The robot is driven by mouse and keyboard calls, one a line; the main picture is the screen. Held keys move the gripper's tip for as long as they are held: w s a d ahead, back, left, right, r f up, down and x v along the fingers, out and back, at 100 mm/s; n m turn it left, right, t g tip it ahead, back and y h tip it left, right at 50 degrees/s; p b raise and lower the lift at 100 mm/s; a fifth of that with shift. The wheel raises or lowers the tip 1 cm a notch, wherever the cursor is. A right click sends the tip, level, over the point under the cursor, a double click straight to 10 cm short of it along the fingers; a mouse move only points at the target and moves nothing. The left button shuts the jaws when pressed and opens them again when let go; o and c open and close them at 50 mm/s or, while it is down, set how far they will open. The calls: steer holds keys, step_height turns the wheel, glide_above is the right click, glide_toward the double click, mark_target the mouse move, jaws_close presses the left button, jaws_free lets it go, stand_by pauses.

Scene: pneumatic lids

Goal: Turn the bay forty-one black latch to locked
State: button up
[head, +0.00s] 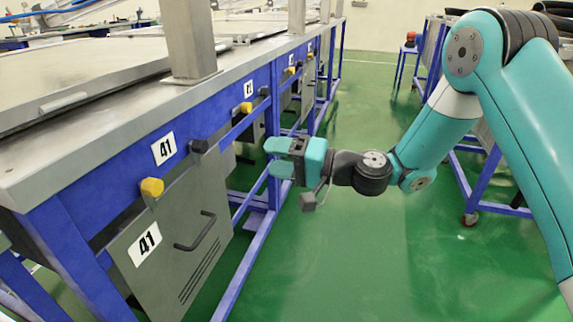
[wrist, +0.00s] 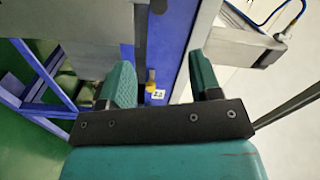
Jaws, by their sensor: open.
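The black latch (head: 199,146) of bay forty-one sits on the blue rail, just right of the upper white 41 label (head: 163,148). Whether it is locked cannot be told from its small shape. My gripper (head: 268,157) is open and empty. It points left toward the bay, to the right of the latch and apart from it. In the wrist view the two teal fingers of my gripper (wrist: 162,72) stand apart, with the blue frame behind them. A dark piece (wrist: 157,6) shows at that view's top edge; I cannot tell whether it is this latch.
A yellow knob (head: 152,187) sits left of the latch, above the grey bay lid (head: 170,245) with its dark handle (head: 196,231). A metal post (head: 190,40) rises from the bench top. Further bays continue behind. The green floor (head: 330,260) is clear below my arm.

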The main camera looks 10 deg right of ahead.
steer(key=shift+b+v, duration=0.55)
steer(key=shift+v, duration=0.4)
steer(key=shift+f, duration=0.1)
steer(key=s+a+r+n+g+h, duration=0.1)
steer(key=s+r+n+g+h, duration=0.15)
steer(key=s, duration=0.35)
steer(key=s+a+r+n+g+h, duration=0.1)
steer(key=s+n+g+h, duration=0.1)
steer(key=s+n+g, duration=0.35)
steer(key=s+d+t+h, duration=0.1)
steer(key=s+d+h, duration=0.7)
steer(key=s+d, duration=0.5)
step_height(320, 180, up, 23)
steer(key=s+a+p, duration=0.1)
steer(key=s+p, duration=0.1)
steer(key=p, duration=2.2)
steer(key=shift+s+r, duration=0.2)
steer(key=shift+s, duration=0.15)
